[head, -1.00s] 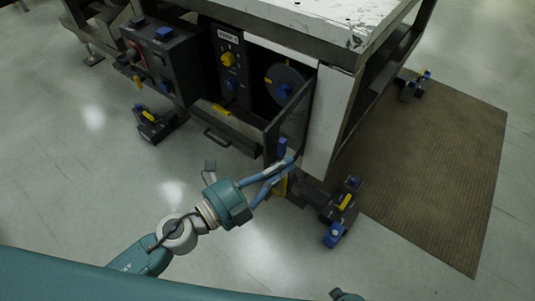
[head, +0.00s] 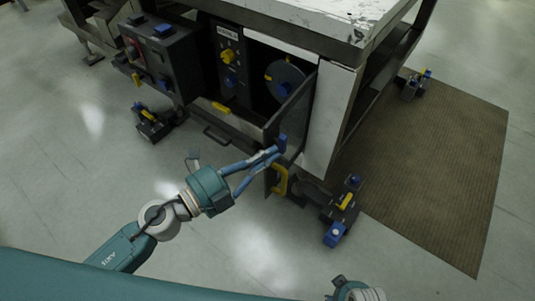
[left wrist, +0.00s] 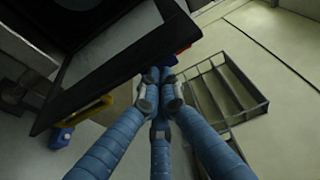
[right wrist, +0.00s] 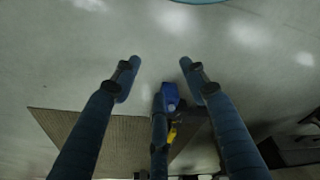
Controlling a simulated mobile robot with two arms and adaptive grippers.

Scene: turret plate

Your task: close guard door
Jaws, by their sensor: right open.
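The guard door (head: 292,112), a dark frame with a clear pane, stands swung outward from the right side of the machine's front opening. A blue piece (head: 282,143) and a yellow handle (head: 280,180) sit near its free edge. My left gripper (head: 273,153) is at that free edge, its fingers together beside the blue piece. In the left wrist view the fingertips (left wrist: 160,90) meet just below the door's corner (left wrist: 150,45); nothing clearly shows between them. My right gripper (right wrist: 155,80) is open and empty over the floor, only partly visible at the bottom of the head view.
The machine's opening holds a control panel (head: 230,60) and a round disc (head: 285,80). A machine foot (head: 343,208) sits right of the door. Floor in front is clear.

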